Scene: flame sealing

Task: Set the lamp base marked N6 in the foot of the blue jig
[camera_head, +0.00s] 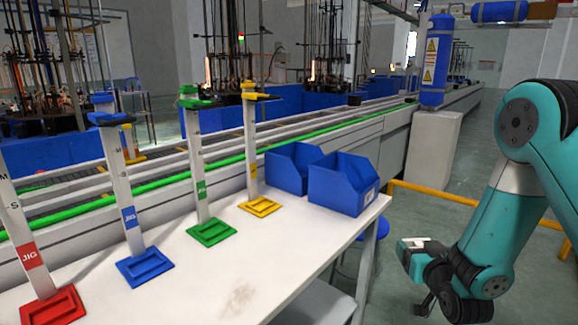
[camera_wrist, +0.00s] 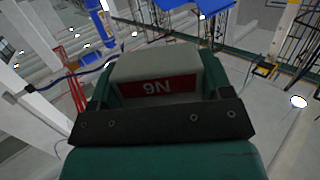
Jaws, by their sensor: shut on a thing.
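The lamp base (camera_wrist: 160,65) is a pale grey block with a red plate; its N6 mark shows upside down in the wrist view. My gripper (camera_wrist: 157,86) is shut on it, one finger at each side. In the head view the pale lamp base (camera_head: 413,242) is in my gripper (camera_head: 412,252), off the table's right side, over the floor. The blue jig (camera_head: 130,195) stands upright on the white table at left, well away from my gripper. Its blue foot (camera_head: 144,267) is a square frame that looks empty.
A red jig (camera_head: 30,255) stands left of the blue one; green (camera_head: 201,175) and yellow (camera_head: 252,150) jigs stand to its right. Two blue bins (camera_head: 340,186) sit at the table's back right. The front of the white table (camera_head: 240,265) is clear. A yellow rail (camera_head: 450,198) runs behind my arm.

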